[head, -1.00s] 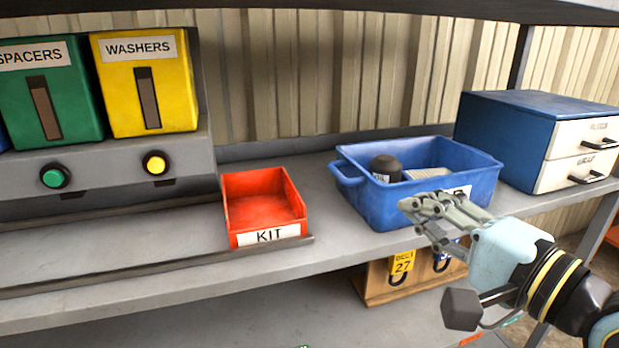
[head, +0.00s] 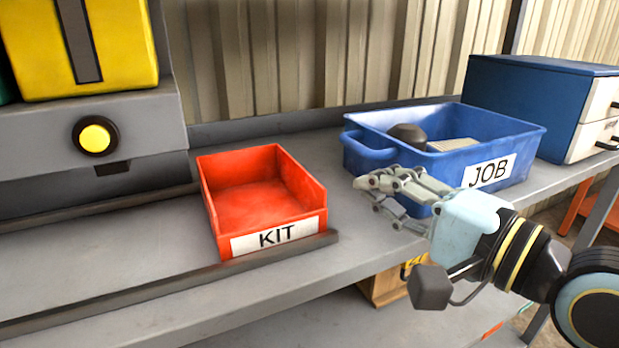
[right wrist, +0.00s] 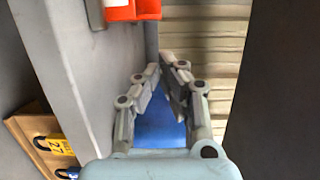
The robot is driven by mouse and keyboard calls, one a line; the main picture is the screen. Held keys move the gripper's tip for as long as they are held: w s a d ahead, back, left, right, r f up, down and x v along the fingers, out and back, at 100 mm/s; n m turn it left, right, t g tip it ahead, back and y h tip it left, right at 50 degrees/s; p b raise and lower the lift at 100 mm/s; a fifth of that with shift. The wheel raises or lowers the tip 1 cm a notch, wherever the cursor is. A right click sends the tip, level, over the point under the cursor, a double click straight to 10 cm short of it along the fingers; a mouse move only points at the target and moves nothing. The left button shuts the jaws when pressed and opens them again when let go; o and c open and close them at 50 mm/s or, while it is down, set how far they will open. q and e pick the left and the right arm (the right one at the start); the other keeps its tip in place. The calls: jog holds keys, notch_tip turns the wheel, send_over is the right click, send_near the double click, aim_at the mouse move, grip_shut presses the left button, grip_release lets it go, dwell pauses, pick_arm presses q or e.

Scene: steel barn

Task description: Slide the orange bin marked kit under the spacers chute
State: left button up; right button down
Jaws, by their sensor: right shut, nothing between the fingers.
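The orange bin marked KIT (head: 262,195) is empty and sits on the grey shelf against a low front rail, right of the dispenser. Part of it also shows at the top of the right wrist view (right wrist: 130,9). The green spacers dispenser (head: 6,88) shows only as a sliver at the left edge of the head view. Its chute is out of view. My right gripper (head: 368,186) is shut and empty, right of the KIT bin and apart from it, in front of the blue bin. My left gripper is not in view.
The yellow dispenser (head: 78,45) with its yellow button (head: 95,138) stands left of the KIT bin. A blue JOB bin (head: 440,165) holds a dark object. A blue drawer cabinet (head: 530,105) stands behind it. The track (head: 100,235) left of the KIT bin is clear.

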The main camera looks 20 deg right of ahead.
jog(key=shift+w+a+f, duration=0.1)
jog(key=shift+w+f, duration=0.2)
jog(key=shift+f, duration=0.1)
jog(key=b+x, duration=0.2)
jog(key=x, duration=0.6)
jog(key=shift+w+a, duration=0.1)
jog(key=shift+w, duration=0.3)
jog(key=shift+w+a, duration=0.15)
jog(key=shift+w, duration=0.25)
